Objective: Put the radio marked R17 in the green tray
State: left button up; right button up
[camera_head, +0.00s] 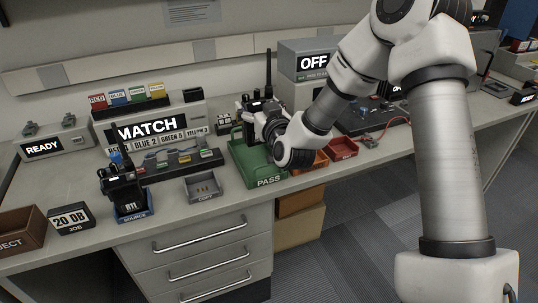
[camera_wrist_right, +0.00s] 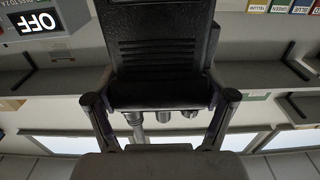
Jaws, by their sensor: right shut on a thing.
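My right gripper (camera_head: 264,122) is shut on a black radio (camera_head: 268,88) with a tall antenna, held upright over the green tray (camera_head: 240,163) marked PASS. In the right wrist view the black radio (camera_wrist_right: 160,45) fills the space between the two fingers (camera_wrist_right: 160,108). Its marking is turned away or hidden, so I cannot read it. I cannot tell whether its base touches the tray floor. Another black radio (camera_head: 122,184) stands in the blue tray (camera_head: 133,216) marked SOURCE; its small label looks like R11. My left gripper is out of view.
A grey tray (camera_head: 203,190) sits left of the green tray, and orange (camera_head: 310,161) and red (camera_head: 343,149) trays sit right of it. A MATCH sign (camera_head: 150,130), a 20 DB block (camera_head: 71,219) and a brown bin (camera_head: 22,229) stand at the left.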

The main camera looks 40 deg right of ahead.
jog(key=shift+r, duration=0.2)
jog(key=f, duration=0.9)
jog(key=shift+s+f+b, duration=0.1)
jog(key=shift+s+b, duration=0.1)
jog(key=shift+b, duration=0.2)
jog(key=shift+f, duration=0.2)
jog(key=o, duration=1.4)
jog(key=shift+r, duration=0.15)
